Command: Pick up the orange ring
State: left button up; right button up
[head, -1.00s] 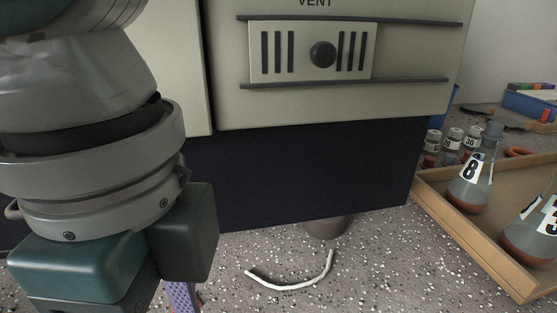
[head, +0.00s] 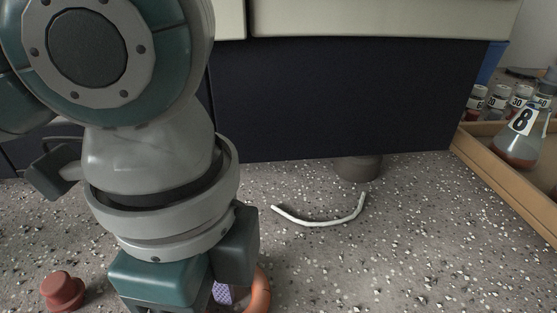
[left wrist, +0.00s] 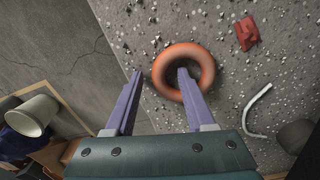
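The orange ring (head: 262,291) lies on the speckled bench at the bottom of the head view, partly hidden behind my left gripper (head: 225,293). In the left wrist view the whole ring (left wrist: 162,62) shows flat on the bench. My left gripper (left wrist: 160,73) is open, with two purple fingers pointing down at the bench. One finger's tip overlaps the ring's hole and the other is outside the ring, so the near rim lies between them. I cannot tell how far the tip is above the bench. My right gripper is not in view.
A white bent tube (head: 318,222) and a grey round foot (head: 358,168) lie beyond the ring, under a dark cabinet front (head: 340,100). A red stopper (head: 62,290) stands at left. A wooden tray (head: 505,180) holds a flask (head: 519,140) and several vials.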

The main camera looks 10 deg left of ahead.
pick_arm(q)
grip_shut()
dwell(0.7)
